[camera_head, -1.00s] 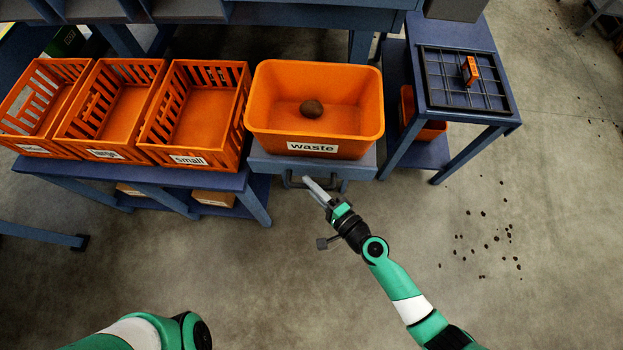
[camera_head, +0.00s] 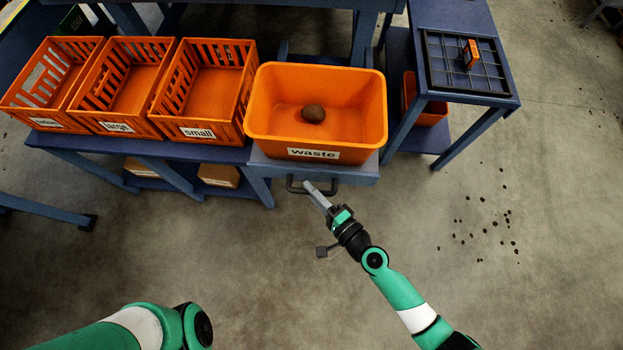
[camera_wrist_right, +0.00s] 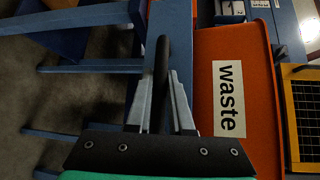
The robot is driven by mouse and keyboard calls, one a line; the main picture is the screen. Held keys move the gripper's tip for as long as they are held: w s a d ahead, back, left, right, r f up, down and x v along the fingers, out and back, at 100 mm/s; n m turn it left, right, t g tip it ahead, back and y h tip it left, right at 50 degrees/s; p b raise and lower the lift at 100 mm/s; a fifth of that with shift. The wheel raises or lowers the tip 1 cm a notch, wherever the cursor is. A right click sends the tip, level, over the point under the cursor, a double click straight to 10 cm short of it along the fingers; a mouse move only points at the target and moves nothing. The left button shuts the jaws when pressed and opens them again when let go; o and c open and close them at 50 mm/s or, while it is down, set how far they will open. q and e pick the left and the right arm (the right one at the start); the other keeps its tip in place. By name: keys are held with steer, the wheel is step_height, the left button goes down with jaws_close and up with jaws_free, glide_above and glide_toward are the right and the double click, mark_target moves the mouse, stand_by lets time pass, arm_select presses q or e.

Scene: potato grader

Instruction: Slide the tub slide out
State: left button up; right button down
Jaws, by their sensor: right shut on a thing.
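The orange waste tub (camera_head: 260,140) stands upright on the blue-grey tub slide (camera_head: 350,174), with one brown potato (camera_head: 313,113) inside. The slide sticks out in front of the row of crates. A dark bar handle (camera_head: 295,187) is on its front. My right gripper (camera_head: 310,186) is shut on this handle. In the right wrist view the handle (camera_wrist_right: 161,65) stands between the two grey fingers (camera_wrist_right: 160,90), beside the tub's waste label (camera_wrist_right: 229,98). My left arm shows at the bottom left of the head view, but its gripper is out of view.
Slotted orange crates (camera_head: 200,132) stand on a blue bench left of the tub. A blue table (camera_head: 460,25) with a dark grid tray (camera_head: 440,75) and an orange block (camera_head: 471,54) stands at right. The floor in front is open, with dark clods (camera_head: 487,225) at right.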

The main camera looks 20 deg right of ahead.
steer(key=c, duration=1.2)
jaws_free()
steer(key=shift+r, duration=0.15)
steer(key=o, duration=0.4)
steer(key=shift+s+a, duration=0.15)
steer(key=shift+s, duration=0.1)
steer(key=shift+w, duration=0.1)
steer(key=b+v, duration=0.1)
steer(key=v, duration=1)
steer(key=shift+s, duration=0.3)
